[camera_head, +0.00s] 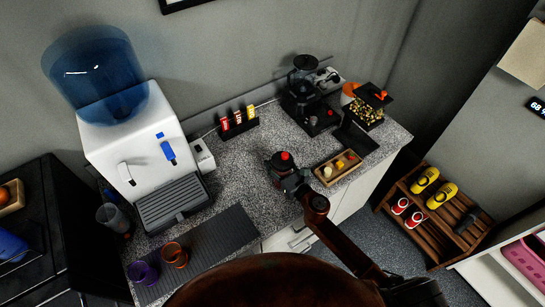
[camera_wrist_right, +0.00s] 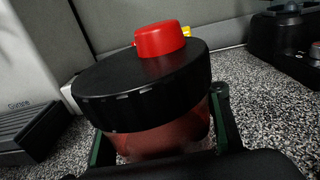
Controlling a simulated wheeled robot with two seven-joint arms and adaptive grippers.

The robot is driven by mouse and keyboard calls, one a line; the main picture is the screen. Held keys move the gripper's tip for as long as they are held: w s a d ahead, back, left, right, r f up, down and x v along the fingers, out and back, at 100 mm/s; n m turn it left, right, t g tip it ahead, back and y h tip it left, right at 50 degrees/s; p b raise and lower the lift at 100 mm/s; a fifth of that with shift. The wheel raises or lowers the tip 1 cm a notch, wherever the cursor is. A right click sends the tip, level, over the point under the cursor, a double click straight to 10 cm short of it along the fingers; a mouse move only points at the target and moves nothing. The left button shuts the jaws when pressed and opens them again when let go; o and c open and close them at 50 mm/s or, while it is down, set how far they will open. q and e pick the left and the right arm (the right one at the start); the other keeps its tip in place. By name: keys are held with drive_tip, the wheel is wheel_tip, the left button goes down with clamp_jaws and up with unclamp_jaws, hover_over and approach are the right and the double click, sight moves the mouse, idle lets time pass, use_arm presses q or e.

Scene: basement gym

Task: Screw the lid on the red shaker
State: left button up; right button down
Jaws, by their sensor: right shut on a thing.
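The red shaker (camera_wrist_right: 165,143) is a reddish, see-through cup under a broad black lid (camera_wrist_right: 145,92) with a red cap (camera_wrist_right: 160,39). In the wrist view the lid covers the cup's mouth; I cannot tell how tightly it sits. My right gripper (camera_head: 291,180) is shut on the shaker's body, one finger on each side below the lid. In the head view the lid's red cap (camera_head: 284,156) shows just beyond the gripper, over the counter; the cup is mostly hidden there. My left gripper is not in view.
A wooden tray (camera_head: 325,180) with small items lies right of the gripper. A black grinder (camera_head: 303,90) stands behind. A water dispenser (camera_head: 135,145) stands left. Purple (camera_head: 143,273) and orange (camera_head: 175,256) cups stand on a dark mat (camera_head: 225,235). The counter (camera_head: 235,170) left of the gripper is clear.

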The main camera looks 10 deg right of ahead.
sight(287, 174)
drive_tip(key=c, duration=1)
unclamp_jaws()
drive_tip(key=shift+o, duration=0.2)
drive_tip(key=shift+b+v, duration=0.7)
drive_tip(key=shift+v, duration=5.35)
drive_tip(key=shift+r, duration=0.1)
